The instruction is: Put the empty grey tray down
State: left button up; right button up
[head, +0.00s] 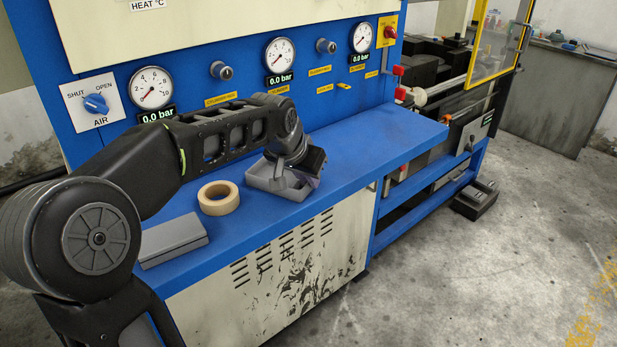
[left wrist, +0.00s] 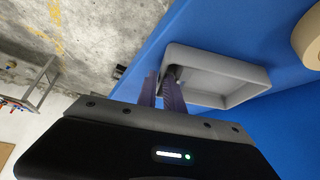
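The grey tray (head: 270,186) is a shallow open box at the blue bench top, near its front edge. In the left wrist view its bare inside (left wrist: 220,76) shows, with nothing seen lying in it. My left gripper (head: 302,178) reaches down at the tray's right end. In the left wrist view its two fingers (left wrist: 162,90) are close together, one on each side of the tray's end wall, and look shut on it. The fingers hide part of that wall. I cannot tell if the tray touches the bench or is just above it. My right gripper is not in view.
A tan tape roll (head: 229,204) lies just left of the tray. A flat grey box (head: 173,240) lies farther left at the front edge. The bench (head: 390,145) is clear to the right. The panel with gauges (head: 279,55) rises behind.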

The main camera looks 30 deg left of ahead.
pick_arm(q)
jog(key=shift+o, duration=1.4)
jog(key=shift+r, duration=0.25)
jog(key=v, duration=1.1)
jog(key=shift+s+r, duration=0.2)
jog(key=shift+r, duration=0.2)
